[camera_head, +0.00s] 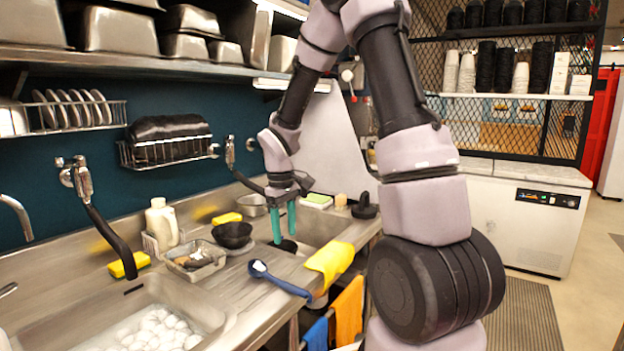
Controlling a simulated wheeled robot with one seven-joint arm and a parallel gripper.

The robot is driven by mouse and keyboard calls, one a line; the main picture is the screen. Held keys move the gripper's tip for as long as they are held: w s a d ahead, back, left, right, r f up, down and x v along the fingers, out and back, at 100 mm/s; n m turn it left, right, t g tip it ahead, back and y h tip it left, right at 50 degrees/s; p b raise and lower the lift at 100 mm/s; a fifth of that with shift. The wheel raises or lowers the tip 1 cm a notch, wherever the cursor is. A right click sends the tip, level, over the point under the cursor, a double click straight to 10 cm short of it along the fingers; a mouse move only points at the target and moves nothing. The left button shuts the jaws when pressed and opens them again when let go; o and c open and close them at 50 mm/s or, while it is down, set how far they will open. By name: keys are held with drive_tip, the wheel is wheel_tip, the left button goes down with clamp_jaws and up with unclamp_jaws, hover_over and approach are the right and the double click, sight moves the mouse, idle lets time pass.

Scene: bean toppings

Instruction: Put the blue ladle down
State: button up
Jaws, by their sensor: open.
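The blue ladle (281,282) lies on the metal counter between the two sinks. Its handle points to the lower right, towards the front edge, and its pale-looking end is at the upper left. My gripper (284,236) has two teal fingers pointing down, with a gap between them. It is open and nothing shows between the fingers. It is behind the ladle, apart from it, over a small dark round object (287,246). I cannot tell if the fingertips touch that object.
A black bowl (232,235) and a metal tray (194,262) stand left of my gripper. A yellow cloth (330,262) hangs over the counter's front edge. The left sink (60,318) holds many white round things. A black hose and tap (105,225) rise behind it.

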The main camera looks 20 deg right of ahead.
drive_tip(key=s+d+r+m+t+y, duration=0.1)
drive_tip(key=s+d+r+m+t, duration=0.1)
drive_tip(key=s+r+m, duration=0.3)
drive_tip(key=s+d+r+m+t+y, duration=0.1)
drive_tip(key=s+r+m+t, duration=0.4)
drive_tip(key=s+r, duration=0.8)
wheel_tip(320, 180, up, 6)
drive_tip(key=shift+s+d+r+m+t, duration=0.15)
drive_tip(key=shift+s+d+m+t, duration=0.15)
drive_tip(key=shift+d+m, duration=0.1)
